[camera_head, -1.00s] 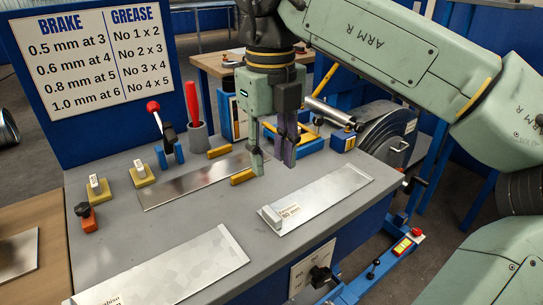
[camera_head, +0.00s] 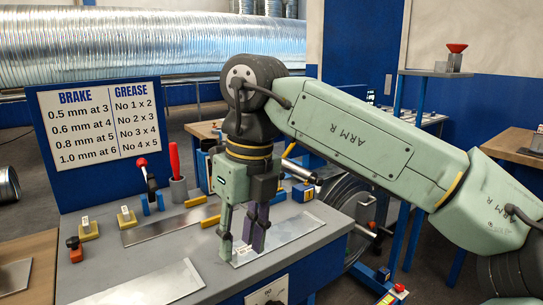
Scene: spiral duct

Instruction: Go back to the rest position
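My gripper (camera_head: 241,240) is upright above the front right part of the grey bench, fingers pointing down. Its green finger and purple finger stand apart with nothing seen between them. My arm runs from the gripper to the right edge of the picture.
The grey bench (camera_head: 85,276) holds another sheet (camera_head: 150,287), a rear sheet (camera_head: 160,231), yellow blocks, a red-handled tool (camera_head: 175,160) and a red-knobbed lever (camera_head: 142,163). A blue board with a sign (camera_head: 100,125) stands behind. A large spiral duct (camera_head: 130,45) crosses the back.

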